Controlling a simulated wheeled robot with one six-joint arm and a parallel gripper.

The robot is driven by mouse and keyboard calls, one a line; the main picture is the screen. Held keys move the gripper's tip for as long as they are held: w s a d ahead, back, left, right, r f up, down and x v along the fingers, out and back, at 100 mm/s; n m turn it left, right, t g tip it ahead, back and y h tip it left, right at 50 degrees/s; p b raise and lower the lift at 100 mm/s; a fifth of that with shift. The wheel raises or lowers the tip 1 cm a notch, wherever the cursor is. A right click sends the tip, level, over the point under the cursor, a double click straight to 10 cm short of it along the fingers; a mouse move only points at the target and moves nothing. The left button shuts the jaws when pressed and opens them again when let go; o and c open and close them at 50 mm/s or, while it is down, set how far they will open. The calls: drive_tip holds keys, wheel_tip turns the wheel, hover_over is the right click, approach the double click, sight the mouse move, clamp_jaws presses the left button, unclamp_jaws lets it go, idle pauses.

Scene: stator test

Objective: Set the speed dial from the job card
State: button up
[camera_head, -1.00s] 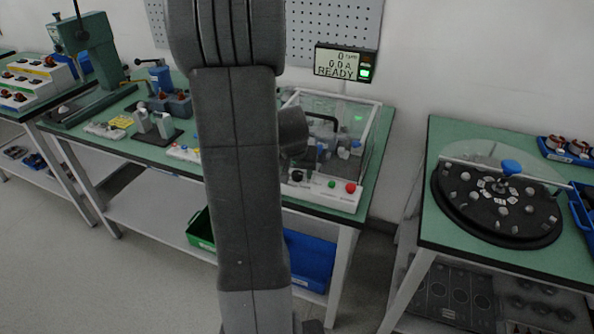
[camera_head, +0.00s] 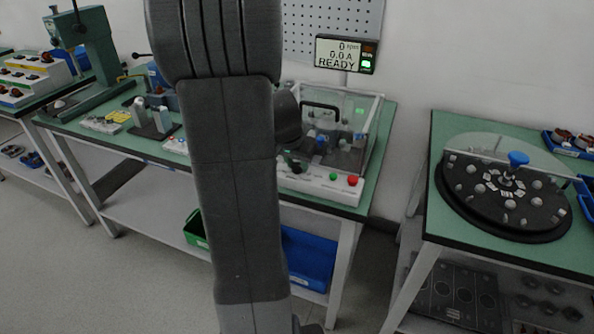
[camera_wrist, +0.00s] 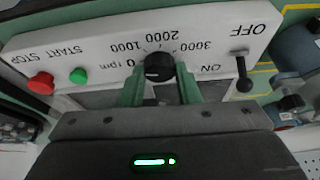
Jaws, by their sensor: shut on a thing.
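The black speed dial (camera_wrist: 158,66) sits on the white control panel (camera_wrist: 85,52), which appears upside down in the wrist view. My gripper (camera_wrist: 159,80) has its two green fingers on either side of the dial and is shut on it. Labels 1000, 2000 and 3000 lie around the dial; the 0 rpm label is partly covered by a finger. A small pale mark shows on the dial, but its exact setting is unclear. The display (camera_head: 345,53) reads 0 rpm, 0.0 A, READY, with a green light. I cannot make out a job card.
A green button (camera_wrist: 78,75) and red button (camera_wrist: 41,83) are on one side of the dial. A black toggle switch (camera_wrist: 243,75) with ON and OFF labels is on the other. A clear cover (camera_head: 362,112) stands behind the panel. A round turntable (camera_head: 505,188) is on the right bench.

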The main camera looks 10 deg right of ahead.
drive_tip(key=m+b, duration=0.1)
drive_tip(key=m+g+b, duration=0.1)
drive_tip(key=m+b, duration=0.1)
drive_tip(key=shift+w+f+m+h, duration=0.1)
drive_tip(key=shift+f+m+h, duration=0.1)
drive_tip(key=shift+m+h, duration=0.15)
drive_tip(key=shift+a+r+m+g+h+b, duration=0.1)
drive_tip(key=shift+m+g+h+b, duration=0.2)
drive_tip(key=shift+m+b, duration=0.4)
drive_tip(key=shift+r+m+g+h+b, duration=0.15)
drive_tip(key=shift+m+g+b, duration=0.25)
drive_tip(key=shift+m, duration=0.55)
drive_tip(key=o, duration=1)
drive_tip(key=shift+c, duration=0.2)
drive_tip(key=p+v, duration=0.2)
drive_tip(key=v, duration=1.1)
drive_tip(key=shift+r, duration=0.35)
